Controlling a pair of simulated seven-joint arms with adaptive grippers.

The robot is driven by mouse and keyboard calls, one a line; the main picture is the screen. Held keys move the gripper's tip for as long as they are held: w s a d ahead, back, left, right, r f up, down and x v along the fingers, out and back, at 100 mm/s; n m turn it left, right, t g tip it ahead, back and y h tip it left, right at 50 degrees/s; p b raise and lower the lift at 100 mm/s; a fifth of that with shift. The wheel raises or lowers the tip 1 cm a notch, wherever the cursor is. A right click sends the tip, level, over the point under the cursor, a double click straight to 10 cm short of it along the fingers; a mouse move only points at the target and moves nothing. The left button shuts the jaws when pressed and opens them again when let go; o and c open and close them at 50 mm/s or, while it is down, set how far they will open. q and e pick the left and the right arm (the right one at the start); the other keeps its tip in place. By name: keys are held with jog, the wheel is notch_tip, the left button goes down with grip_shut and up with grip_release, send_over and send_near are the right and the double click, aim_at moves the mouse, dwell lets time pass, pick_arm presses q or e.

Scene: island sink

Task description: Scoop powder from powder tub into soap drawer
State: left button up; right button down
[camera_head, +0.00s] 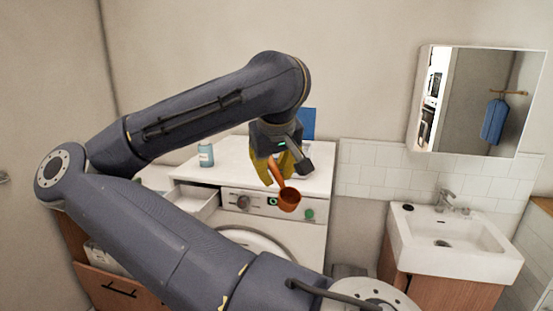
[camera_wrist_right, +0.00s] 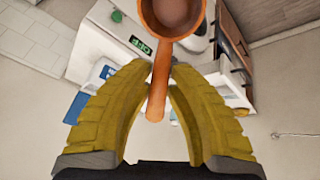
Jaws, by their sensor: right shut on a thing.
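My right gripper (camera_head: 276,176), with yellow fingers, is shut on the handle of an orange scoop (camera_head: 289,200). It holds the scoop in the air in front of the washing machine's control panel. In the right wrist view, my right gripper (camera_wrist_right: 160,72) has the scoop's handle between its fingers, and the scoop's cup (camera_wrist_right: 172,14) is at the top edge. I see no powder in the cup's visible part. The white soap drawer (camera_head: 197,203) is pulled out at the machine's left, left of the scoop. I cannot clearly make out the powder tub. My left gripper is out of view.
The white washing machine (camera_head: 315,180) stands against the wall. A light-blue bottle (camera_head: 206,156) stands on its top, and a blue object (camera_head: 308,124) shows behind my right gripper. A sink (camera_head: 455,240) and mirror cabinet (camera_head: 475,100) are at the right. My right arm covers much of the left.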

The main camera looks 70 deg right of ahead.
jog(key=shift+s+a+f, duration=0.1)
jog(key=shift+a+f, duration=0.15)
jog(key=shift+d, duration=0.4)
jog(key=w+d+r+n+t, duration=0.2)
jog(key=w+d+r, duration=0.1)
jog(key=d, duration=0.8)
jog(key=w+d+r+n+t, duration=0.2)
jog(key=w+d, duration=0.1)
jog(key=d, duration=0.8)
jog(key=w+d+r+n+t+y, duration=0.3)
jog(key=w+d+r+n+y, duration=0.1)
jog(key=w+d, duration=0.5)
jog(key=shift+w+d+r+n+y, duration=0.2)
jog(key=shift+w+d+n+y, duration=0.1)
jog(key=shift+w+n, duration=0.35)
jog(key=shift+s, duration=0.1)
jog(key=shift+f, duration=0.1)
